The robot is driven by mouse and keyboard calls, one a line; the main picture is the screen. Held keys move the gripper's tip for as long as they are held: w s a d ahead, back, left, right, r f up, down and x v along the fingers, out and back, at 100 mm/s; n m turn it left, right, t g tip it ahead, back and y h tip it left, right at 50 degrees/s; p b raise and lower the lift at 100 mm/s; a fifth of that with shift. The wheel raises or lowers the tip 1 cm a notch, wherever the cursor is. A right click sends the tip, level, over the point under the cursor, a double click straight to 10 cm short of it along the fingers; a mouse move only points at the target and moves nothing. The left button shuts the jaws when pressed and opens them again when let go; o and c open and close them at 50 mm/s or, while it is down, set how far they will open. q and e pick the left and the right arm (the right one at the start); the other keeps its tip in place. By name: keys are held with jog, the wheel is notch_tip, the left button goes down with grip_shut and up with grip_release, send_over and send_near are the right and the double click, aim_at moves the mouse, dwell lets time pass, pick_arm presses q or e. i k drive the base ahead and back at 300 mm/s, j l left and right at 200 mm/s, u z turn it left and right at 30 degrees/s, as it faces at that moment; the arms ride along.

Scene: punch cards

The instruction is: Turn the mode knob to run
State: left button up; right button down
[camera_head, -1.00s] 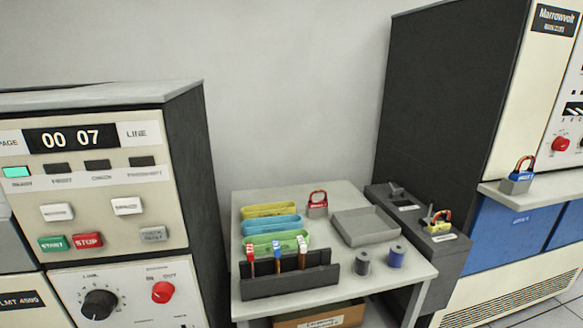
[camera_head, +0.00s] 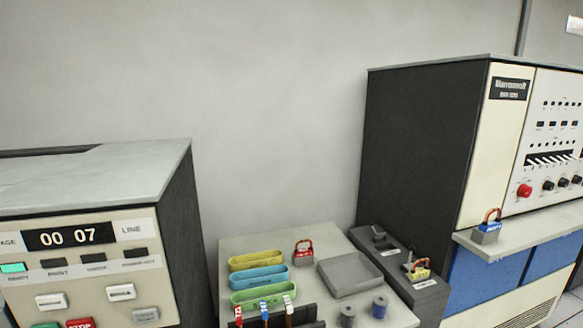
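No knob label reading "run" can be made out. On the right cabinet's white panel (camera_head: 545,125), a red knob (camera_head: 524,191) sits at the lower left, with several black knobs (camera_head: 562,182) in a row beside it. Their markings are too small to read, so I cannot tell which is the mode knob or where it points. The left machine (camera_head: 90,262) shows "00 07" on its display (camera_head: 68,235); its lower panel is out of frame. Neither of my grippers is in view.
A grey table (camera_head: 235,247) between the cabinets holds yellow, blue and green trays (camera_head: 262,279), a red padlock (camera_head: 303,257), a grey tray (camera_head: 346,289) and spools (camera_head: 379,308).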

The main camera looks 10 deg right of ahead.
aim_at(523, 191)
jog(key=z, duration=2.15)
jog(key=u, duration=0.45)
jog(key=i+l+u, duration=0.8)
jog(key=l, duration=0.3)
jog(key=i+l+u, duration=0.3)
jog(key=l, duration=0.2)
